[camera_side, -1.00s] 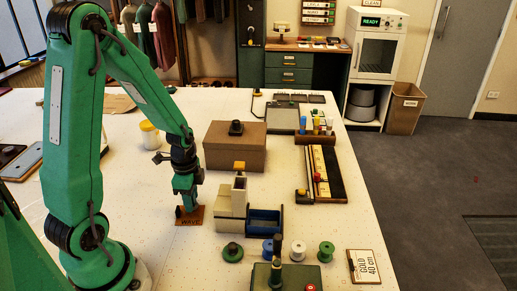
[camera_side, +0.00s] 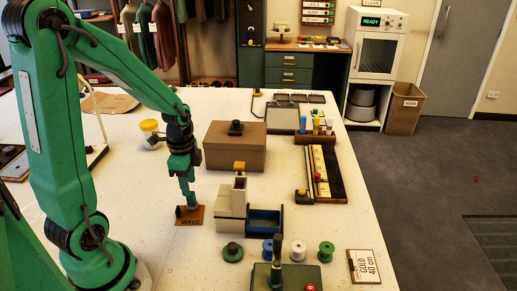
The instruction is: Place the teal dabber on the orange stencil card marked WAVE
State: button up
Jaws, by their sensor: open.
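The orange stencil card (camera_side: 199,221) marked WAVE lies flat on the white table, below my gripper. A slim teal upright piece (camera_side: 190,199), which looks like the teal dabber, stands over the card with a darker foot that appears to rest on it. My gripper (camera_side: 186,183) is open, pointing down directly above this piece. Whether the fingertips are clear of its top or still beside it is too small to tell.
A brown box (camera_side: 235,150) with a dark knob stands behind to the right. A cream block stand (camera_side: 232,206) and blue tray (camera_side: 264,222) are close right of the card. Several spools (camera_side: 326,251) stand in front. A yellow-lidded jar (camera_side: 149,126) is behind left.

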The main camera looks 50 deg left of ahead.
notch_tip(320, 180, up, 6)
jog(key=shift+r, duration=0.15)
dwell(0.4)
jog(key=shift+r, duration=0.1)
dwell(0.3)
jog(key=s+d+r+n+t, duration=0.5)
jog(key=d+r+n, duration=0.4)
jog(key=d+r, duration=0.1)
jog(key=shift+s+d+r+t, duration=0.3)
jog(key=shift+d+r, duration=0.1)
jog(key=shift+d, duration=0.4)
jog(key=shift+o, duration=0.5)
jog(key=shift+w+a, duration=0.1)
